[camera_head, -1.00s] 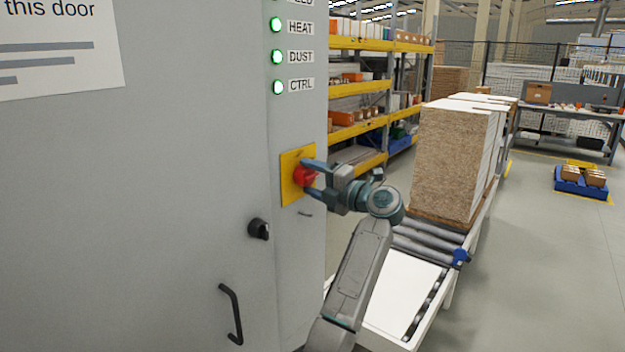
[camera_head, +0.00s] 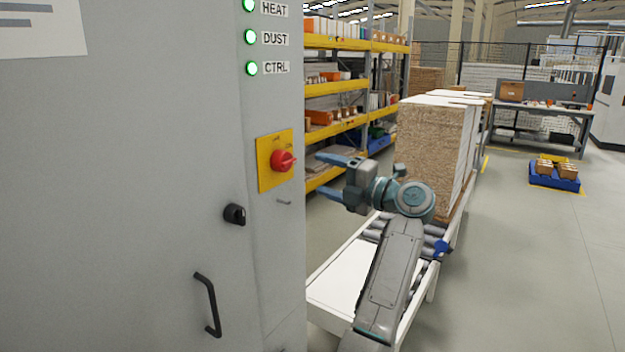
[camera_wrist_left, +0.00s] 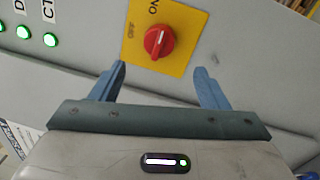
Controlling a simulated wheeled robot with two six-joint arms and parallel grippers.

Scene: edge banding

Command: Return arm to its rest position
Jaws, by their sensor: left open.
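My left gripper (camera_head: 322,178) is open and empty in the head view, to the right of the red rotary switch (camera_head: 283,160) and clear of it. The switch sits on a yellow plate (camera_head: 265,180) on the grey cabinet (camera_head: 150,200). In the left wrist view the open fingers (camera_wrist_left: 160,90) point toward the cabinet, and the red knob (camera_wrist_left: 158,41) lies beyond them with its white mark toward ON. Green lamps (camera_head: 250,37) beside the HEAT, DUST and CTRL labels are lit. My right gripper is not in view.
The cabinet has a black knob (camera_head: 234,214) and a door handle (camera_head: 209,305). A roller conveyor (camera_head: 335,275) with stacked boards (camera_head: 432,145) stands behind my arm. Shelves (camera_head: 345,90) stand at the back. The floor (camera_head: 520,270) at right is open.

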